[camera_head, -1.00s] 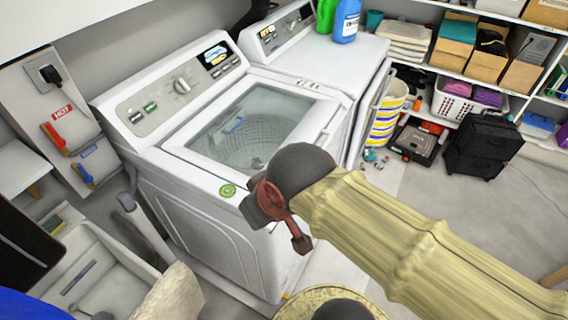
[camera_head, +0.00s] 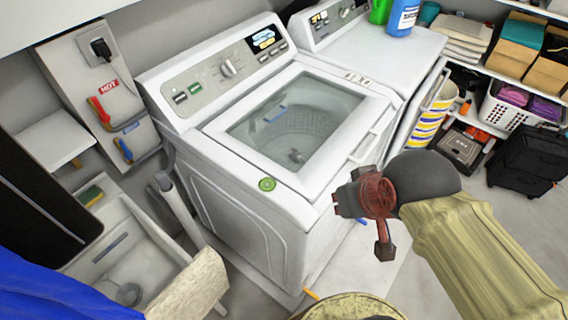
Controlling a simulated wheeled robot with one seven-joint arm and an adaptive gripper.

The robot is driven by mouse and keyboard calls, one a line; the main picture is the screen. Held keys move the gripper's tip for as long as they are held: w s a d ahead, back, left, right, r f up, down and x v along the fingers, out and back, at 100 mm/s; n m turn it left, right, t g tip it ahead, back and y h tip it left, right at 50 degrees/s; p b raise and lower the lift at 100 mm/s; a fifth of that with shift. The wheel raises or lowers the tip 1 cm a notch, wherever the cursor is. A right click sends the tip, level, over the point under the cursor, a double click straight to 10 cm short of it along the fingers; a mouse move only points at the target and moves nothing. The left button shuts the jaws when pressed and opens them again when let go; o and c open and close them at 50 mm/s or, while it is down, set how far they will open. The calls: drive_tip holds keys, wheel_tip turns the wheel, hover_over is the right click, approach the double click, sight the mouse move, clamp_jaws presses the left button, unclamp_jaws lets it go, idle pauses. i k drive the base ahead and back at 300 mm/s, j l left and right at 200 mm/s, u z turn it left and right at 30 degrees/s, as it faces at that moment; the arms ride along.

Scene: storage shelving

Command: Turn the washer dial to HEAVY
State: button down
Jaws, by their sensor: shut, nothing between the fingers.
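The white top-loading washer (camera_head: 245,185) stands in the middle of the head view, its glass lid closed. Its round grey dial (camera_head: 228,68) sits on the sloped back panel, between two small buttons on the left and a lit display (camera_head: 263,40) on the right. The dial's labels and pointer are too small to read. My gripper (camera_head: 341,203) is dark grey and red, in front of the washer's right front corner. It is shut and empty, well apart from the dial. The fingertips show only in part.
A dryer (camera_head: 375,55) with green and blue bottles (camera_head: 404,15) on top stands right of the washer. A utility sink (camera_head: 140,262) is at the lower left, below the HOT valve panel (camera_head: 85,70). Shelves and a black case (camera_head: 530,160) are at the right. Some floor is clear there.

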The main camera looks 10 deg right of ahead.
sight(228, 69)
drive_tip(key=k+l, duration=0.15)
drive_tip(key=l, duration=0.15)
drive_tip(key=l+u, duration=0.15)
drive_tip(key=l, duration=0.35)
drive_tip(key=k+l+u, duration=0.15)
drive_tip(key=l, duration=0.3)
drive_tip(key=l+u, duration=0.15)
drive_tip(key=l, duration=0.35)
drive_tip(key=i+l+u, duration=0.4)
drive_tip(key=l, duration=0.45)
drive_tip(key=i+u, duration=0.1)
drive_tip(key=i, duration=0.5)
